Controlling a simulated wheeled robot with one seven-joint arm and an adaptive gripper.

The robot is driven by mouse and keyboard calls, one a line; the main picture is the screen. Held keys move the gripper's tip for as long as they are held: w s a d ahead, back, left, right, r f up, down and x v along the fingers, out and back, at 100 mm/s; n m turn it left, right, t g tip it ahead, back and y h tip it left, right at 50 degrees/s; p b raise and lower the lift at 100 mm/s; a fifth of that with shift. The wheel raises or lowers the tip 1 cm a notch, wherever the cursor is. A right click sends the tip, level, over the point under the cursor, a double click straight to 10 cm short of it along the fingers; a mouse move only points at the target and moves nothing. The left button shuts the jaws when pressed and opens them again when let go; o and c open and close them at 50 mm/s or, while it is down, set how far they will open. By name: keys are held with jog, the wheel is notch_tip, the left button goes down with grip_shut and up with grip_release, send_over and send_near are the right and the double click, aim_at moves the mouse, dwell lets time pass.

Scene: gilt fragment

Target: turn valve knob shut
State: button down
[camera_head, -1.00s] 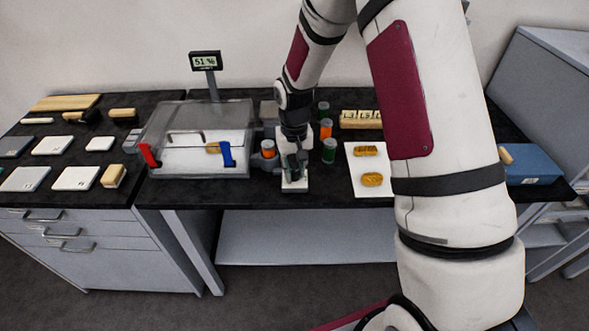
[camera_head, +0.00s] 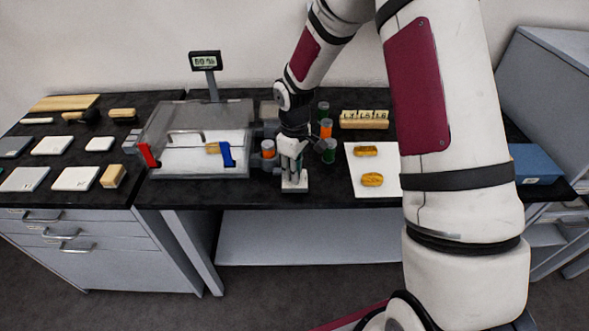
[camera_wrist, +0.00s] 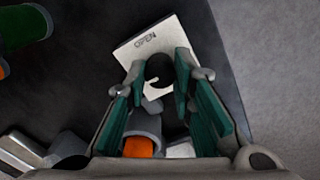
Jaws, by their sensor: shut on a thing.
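The valve's white plate (camera_head: 294,186) lies near the front edge of the black bench; in the wrist view the plate (camera_wrist: 130,54) shows the word OPEN. The round dark knob (camera_wrist: 160,70) with a small white mark stands on it, between the teal finger pads. My gripper (camera_wrist: 160,82) is shut on the knob from above, with one finger on either side. In the head view my gripper (camera_head: 290,168) hides the knob. How far the knob is turned is not clear.
A clear chamber (camera_head: 195,140) with red and blue clips stands left of the valve. A display (camera_head: 205,61) rises behind it. An orange-topped jar (camera_head: 268,149) and several green and orange jars stand close by. A white sheet (camera_head: 368,184) with two golden pieces lies right.

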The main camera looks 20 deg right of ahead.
jog(key=shift+n, duration=0.4)
jog(key=c, duration=1.4)
grip_release()
jog(key=shift+o, duration=0.2)
jog(key=shift+r, duration=0.1)
notch_tip(320, 180, up, 12)
